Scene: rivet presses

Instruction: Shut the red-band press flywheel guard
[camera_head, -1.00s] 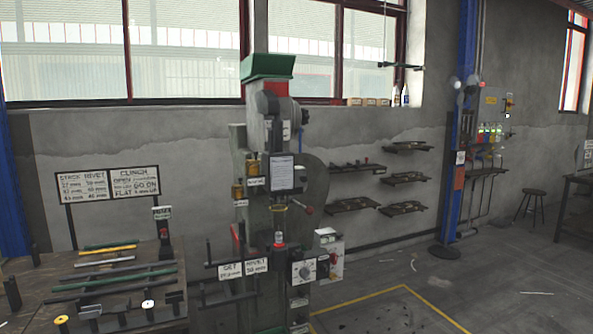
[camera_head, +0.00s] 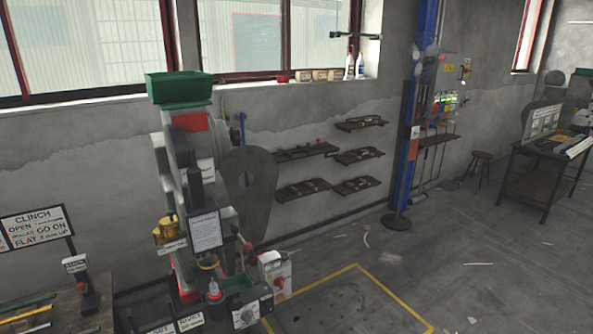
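The press (camera_head: 187,165) stands at left centre, with a red band (camera_head: 190,122) just below its green hopper (camera_head: 179,88). A dark wheel-like part (camera_head: 181,150) shows at the top of the press. Neither of my grippers is in view.
A bench (camera_head: 85,318) with rods and signs is at lower left. A control box (camera_head: 275,275) sits low by the press. A yellow line (camera_head: 322,283) marks open floor to the right. Wall shelves (camera_head: 303,188), a blue column (camera_head: 408,150) and a stool (camera_head: 480,165) stand farther back.

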